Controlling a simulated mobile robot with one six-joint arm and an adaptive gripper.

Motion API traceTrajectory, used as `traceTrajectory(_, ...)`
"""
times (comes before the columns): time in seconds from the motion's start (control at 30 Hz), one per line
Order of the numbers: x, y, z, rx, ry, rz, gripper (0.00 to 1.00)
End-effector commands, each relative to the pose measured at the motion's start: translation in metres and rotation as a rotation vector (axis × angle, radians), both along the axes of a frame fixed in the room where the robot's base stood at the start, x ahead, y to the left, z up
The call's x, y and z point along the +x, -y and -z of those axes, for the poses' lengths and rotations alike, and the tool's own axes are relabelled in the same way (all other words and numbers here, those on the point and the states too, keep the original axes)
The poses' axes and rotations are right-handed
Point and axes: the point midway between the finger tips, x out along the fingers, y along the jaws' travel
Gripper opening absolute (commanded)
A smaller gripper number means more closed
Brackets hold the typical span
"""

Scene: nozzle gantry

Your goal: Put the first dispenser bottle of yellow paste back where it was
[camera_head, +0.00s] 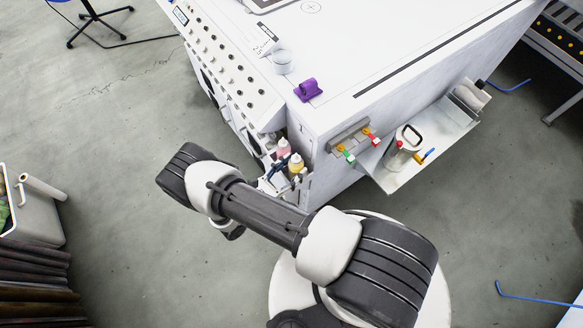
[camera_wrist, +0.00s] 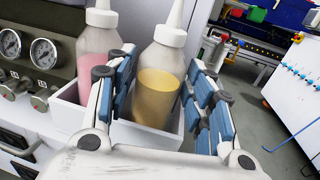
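The yellow paste bottle (camera_wrist: 158,85), clear with a white cap and nozzle, stands upright in a white open holder (camera_wrist: 150,137). It also shows in the head view (camera_head: 296,168). My gripper (camera_wrist: 163,88) has one blue-padded finger on each side of this bottle, spread apart. A narrow gap seems to show beside the bottle; contact is not clear. A pink paste bottle (camera_wrist: 97,45) stands in the same holder to the left, also visible in the head view (camera_head: 283,149). The bottle bottoms are hidden by the holder and my gripper.
Pressure gauges (camera_wrist: 44,53) and knobs sit left of the holder. The holder is on the side of a large white machine (camera_head: 370,45). A shelf with a metal canister (camera_head: 402,148) and coloured valves (camera_head: 350,142) stick out to the right. A purple object (camera_head: 307,89) lies on top.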

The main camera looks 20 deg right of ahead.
Motion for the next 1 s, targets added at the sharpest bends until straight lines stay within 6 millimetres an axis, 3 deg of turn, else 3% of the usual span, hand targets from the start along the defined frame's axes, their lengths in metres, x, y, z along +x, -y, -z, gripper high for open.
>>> traceTrajectory(0.33,-0.002,-0.005,-0.004,0.000,0.001,-0.002,0.49)
traceTrajectory(0.8,-0.045,-0.088,-0.004,0.001,0.000,-0.005,0.49)
traceTrajectory(1.0,-0.054,-0.104,-0.003,0.000,0.000,0.000,0.49)
